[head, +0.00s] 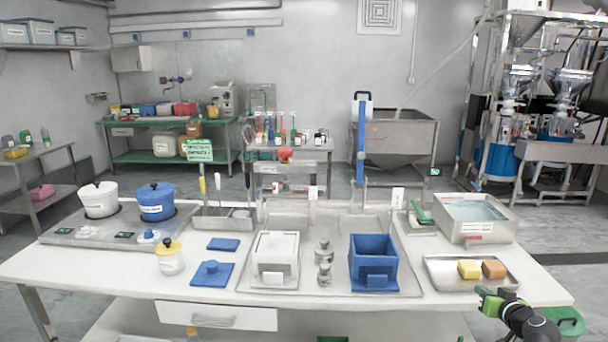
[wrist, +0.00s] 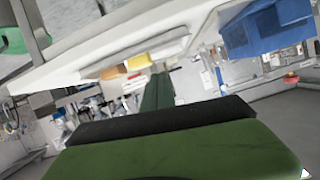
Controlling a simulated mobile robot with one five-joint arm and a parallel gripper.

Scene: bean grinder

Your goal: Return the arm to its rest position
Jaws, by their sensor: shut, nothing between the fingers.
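My gripper (head: 491,299) is at the lower right in the head view, by the front right part of the white table (head: 130,272). Its green fingers are shut with nothing held. It is close in front of the metal tray (head: 440,283) that holds a yellow block (head: 469,269) and a brown block (head: 494,269). The wrist view is upside down. There the green fingers (wrist: 157,95) show below the table edge, the yellow block (wrist: 137,61) and the blue box (wrist: 270,30). Whether the gripper touches the table is hard to tell.
On the table stand a blue open box (head: 374,260), a white box (head: 275,258), a water basin (head: 475,218), a blue pot (head: 155,203), a white pot (head: 99,200) and a yellow-lidded jar (head: 170,259). A green bin (head: 566,322) is on the floor at right.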

